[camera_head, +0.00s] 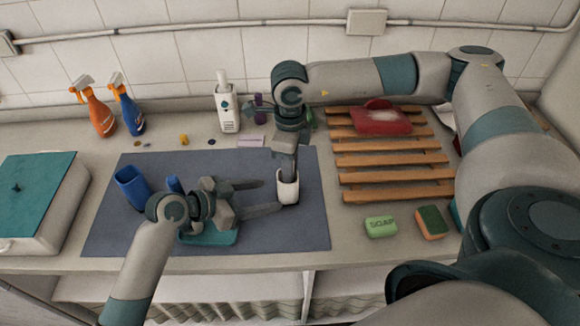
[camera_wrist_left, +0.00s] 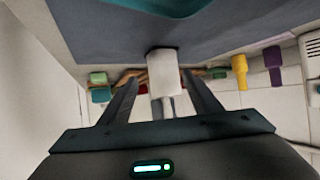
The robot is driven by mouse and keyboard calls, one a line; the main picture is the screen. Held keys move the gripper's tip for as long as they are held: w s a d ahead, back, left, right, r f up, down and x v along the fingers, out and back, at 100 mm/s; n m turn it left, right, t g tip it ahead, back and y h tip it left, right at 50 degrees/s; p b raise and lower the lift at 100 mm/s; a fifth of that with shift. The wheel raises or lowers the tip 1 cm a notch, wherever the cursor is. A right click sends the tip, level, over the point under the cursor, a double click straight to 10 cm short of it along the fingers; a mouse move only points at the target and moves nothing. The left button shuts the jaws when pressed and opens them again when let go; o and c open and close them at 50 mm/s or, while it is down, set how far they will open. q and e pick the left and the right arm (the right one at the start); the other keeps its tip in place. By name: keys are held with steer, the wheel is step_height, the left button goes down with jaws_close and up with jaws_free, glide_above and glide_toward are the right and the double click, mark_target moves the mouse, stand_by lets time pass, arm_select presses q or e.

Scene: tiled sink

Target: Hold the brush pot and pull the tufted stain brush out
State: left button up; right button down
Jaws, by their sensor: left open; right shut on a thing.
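The white brush pot (camera_head: 288,188) stands upright on the grey-blue mat (camera_head: 310,225); it also shows in the left wrist view (camera_wrist_left: 163,72). My left gripper (camera_head: 271,196) is open and level, its two fingers pointing right towards the pot. In the left wrist view the pot lies straight ahead, centred between the spread fingers (camera_wrist_left: 160,92). My right gripper (camera_head: 288,164) points down at the pot's mouth and is shut. It appears to grip the tufted stain brush there; its fingers hide the handle, and the tuft is not visible.
A blue cup (camera_head: 131,187), another blue item (camera_head: 174,184) and a teal item (camera_head: 212,236) are near my left gripper. A slatted wooden rack (camera_head: 390,160) bears a red item (camera_head: 382,120). Soap (camera_head: 381,226) and a sponge (camera_head: 431,222) lie right of the mat. A white dispenser (camera_head: 226,112) stands behind.

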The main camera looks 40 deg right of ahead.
mark_target(285, 192)
arm_select(q)
steer(key=shift+x, duration=4.1)
steer(key=shift+c, duration=0.3)
steer(key=shift+c, duration=1)
steer(key=o, duration=1.1)
steer(key=c, duration=1.4)
steer(key=shift+o, duration=0.2)
arm_select(e)
steer(key=shift+r, duration=0.25)
